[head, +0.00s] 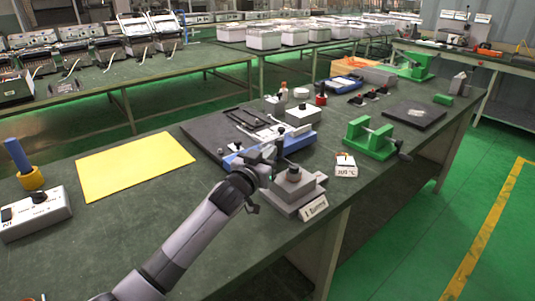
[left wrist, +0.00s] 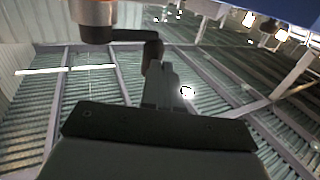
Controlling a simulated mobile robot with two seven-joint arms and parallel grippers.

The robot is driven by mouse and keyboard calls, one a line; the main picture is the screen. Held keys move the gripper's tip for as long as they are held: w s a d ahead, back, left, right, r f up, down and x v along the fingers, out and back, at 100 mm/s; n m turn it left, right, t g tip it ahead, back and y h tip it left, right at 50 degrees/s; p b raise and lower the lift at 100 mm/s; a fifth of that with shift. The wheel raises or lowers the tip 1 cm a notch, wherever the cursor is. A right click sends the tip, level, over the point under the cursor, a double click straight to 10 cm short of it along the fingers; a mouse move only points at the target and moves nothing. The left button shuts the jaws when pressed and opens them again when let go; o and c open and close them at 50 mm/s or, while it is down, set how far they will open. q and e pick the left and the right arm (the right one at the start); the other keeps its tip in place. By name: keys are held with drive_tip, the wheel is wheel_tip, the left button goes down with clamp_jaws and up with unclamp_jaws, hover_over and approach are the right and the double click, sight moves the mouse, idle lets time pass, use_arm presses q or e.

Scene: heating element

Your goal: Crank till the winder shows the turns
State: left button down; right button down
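The winder is a blue-based device (head: 300,142) near the middle of the table in the head view. My left gripper (head: 268,163) is at its near side and covers part of it. In the left wrist view a dark crank (left wrist: 125,36) runs from a brownish metal cylinder (left wrist: 94,12) to a handle (left wrist: 152,50). The handle's lower end sits at the fingers of my left gripper (left wrist: 160,88), which look closed around it. The winder's count display cannot be made out. My right gripper is not in view.
A green device with a side crank (head: 370,138) is further right. A yellow sheet (head: 133,166) lies left.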

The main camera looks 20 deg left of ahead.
sight(279, 145)
use_arm(q)
drive_tip(key=shift+w+d+b, duration=0.15)
drive_tip(key=shift+w+b, duration=0.1)
drive_tip(key=shift+w, duration=0.75)
drive_tip(key=shift+w+d+b, duration=0.1)
drive_tip(key=shift+w+b, duration=0.1)
drive_tip(key=shift+w, duration=0.75)
drive_tip(key=shift+w+d, duration=0.4)
drive_tip(key=shift+w, duration=0.25)
drive_tip(key=shift+a, duration=0.1)
